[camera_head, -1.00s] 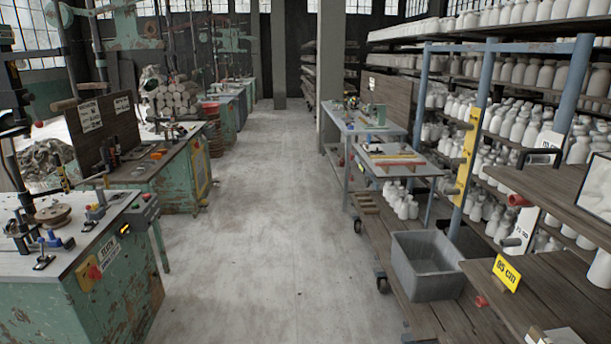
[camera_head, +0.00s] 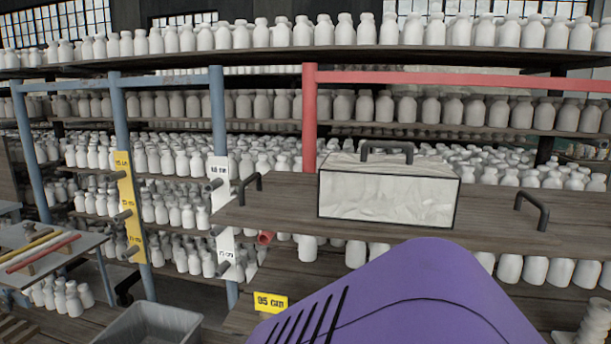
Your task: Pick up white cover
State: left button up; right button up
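The white cover (camera_head: 387,199) is a box-like piece with a wrinkled white front and dark edges. A dark handle (camera_head: 387,146) sits on its top. It stands upright on a dark wooden board (camera_head: 490,219) that has a black handle at each end. The cover is near the middle of the view, slightly right, with its front and top in sight. Neither of my grippers is in view.
Racks of white bottles (camera_head: 340,107) rise behind the board, framed by blue and red posts (camera_head: 309,118). A grey bin (camera_head: 150,325) and a yellow "95 cm" sign (camera_head: 270,302) are below left. A small table (camera_head: 45,255) stands at far left.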

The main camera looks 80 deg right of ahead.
aim_at(407, 190)
jog(key=z, duration=1.8)
